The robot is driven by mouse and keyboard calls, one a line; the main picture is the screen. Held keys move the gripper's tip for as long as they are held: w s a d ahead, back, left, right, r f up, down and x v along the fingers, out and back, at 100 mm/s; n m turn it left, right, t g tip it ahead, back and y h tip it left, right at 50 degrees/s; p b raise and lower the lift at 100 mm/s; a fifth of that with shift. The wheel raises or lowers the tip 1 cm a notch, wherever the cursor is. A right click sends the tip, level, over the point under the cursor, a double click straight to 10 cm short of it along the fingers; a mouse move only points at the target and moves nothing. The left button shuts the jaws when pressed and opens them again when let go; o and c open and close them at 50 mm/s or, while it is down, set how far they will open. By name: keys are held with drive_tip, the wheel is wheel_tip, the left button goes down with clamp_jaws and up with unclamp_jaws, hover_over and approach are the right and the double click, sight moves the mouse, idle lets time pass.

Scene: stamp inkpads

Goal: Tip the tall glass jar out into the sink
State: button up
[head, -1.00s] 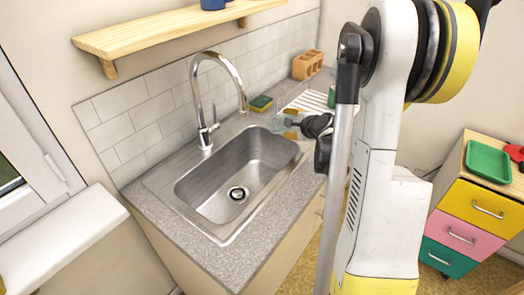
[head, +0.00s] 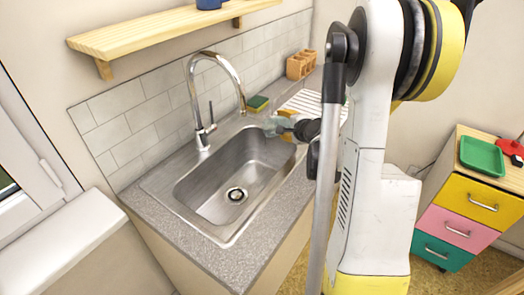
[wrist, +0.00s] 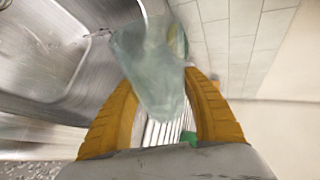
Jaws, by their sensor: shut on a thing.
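The tall glass jar (wrist: 152,75) is clear and pale green, and sits between the two yellow fingers of my gripper (wrist: 160,100) in the wrist view. My gripper is shut on it. In the head view my gripper (head: 288,126) holds the jar (head: 274,125) tilted near the back right rim of the sink. The jar's contents cannot be made out. The steel sink (head: 190,188) shows an empty basin with a drain in its floor. The sink also fills the upper left of the wrist view (wrist: 40,50).
A curved tap (head: 202,137) stands behind the sink. A green and yellow sponge (head: 258,103), a wooden holder (head: 299,66) and a white ribbed rack (head: 305,102) are on the counter beyond. A shelf (head: 150,34) hangs above. Coloured drawers (head: 455,230) stand at the right.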

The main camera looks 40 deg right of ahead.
idle(0.6)
drive_tip(key=shift+d+f+n+h+b, duration=0.2)
drive_tip(key=shift+n+h+b, duration=0.3)
drive_tip(key=shift+b, duration=0.35)
